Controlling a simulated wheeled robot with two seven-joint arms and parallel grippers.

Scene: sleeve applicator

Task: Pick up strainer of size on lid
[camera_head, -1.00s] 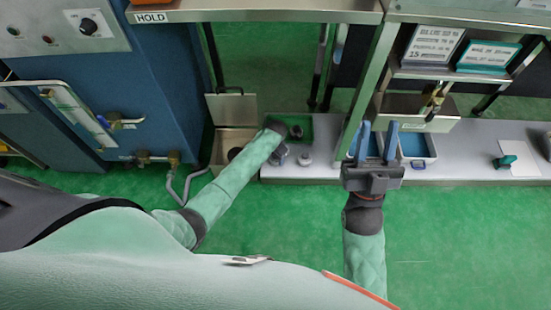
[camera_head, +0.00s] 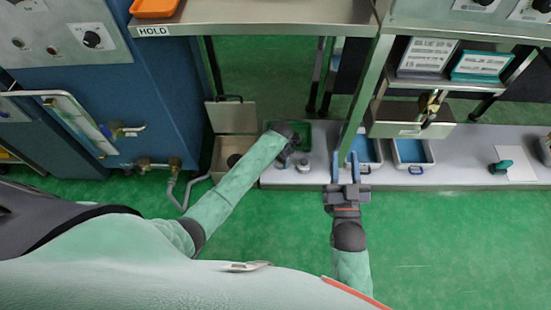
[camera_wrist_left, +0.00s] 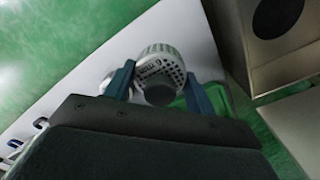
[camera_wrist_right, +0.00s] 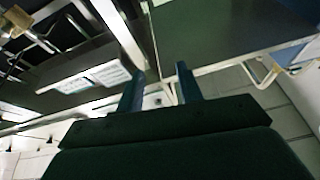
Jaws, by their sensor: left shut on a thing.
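The strainer (camera_wrist_left: 158,62) is a pale, ribbed cylinder with dark holes, some small lettering and a dark round knob, in the left wrist view. My left gripper (camera_wrist_left: 157,84) is shut on it, with one finger on each side of the knob. In the head view my left gripper (camera_head: 290,153) is over the low grey bench, and my own arm hides most of its hold. My right gripper (camera_head: 344,162) is open and empty at the bench's front edge. A second small round pale thing (camera_head: 304,166) stands on the bench just right of my left gripper.
A green tray (camera_head: 303,133) lies behind my left gripper. An open metal bin (camera_head: 232,117) stands to its left. Blue-lined trays (camera_head: 412,152) are on the bench to the right. A steel post (camera_head: 364,90) rises near my right gripper. The green floor in front is clear.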

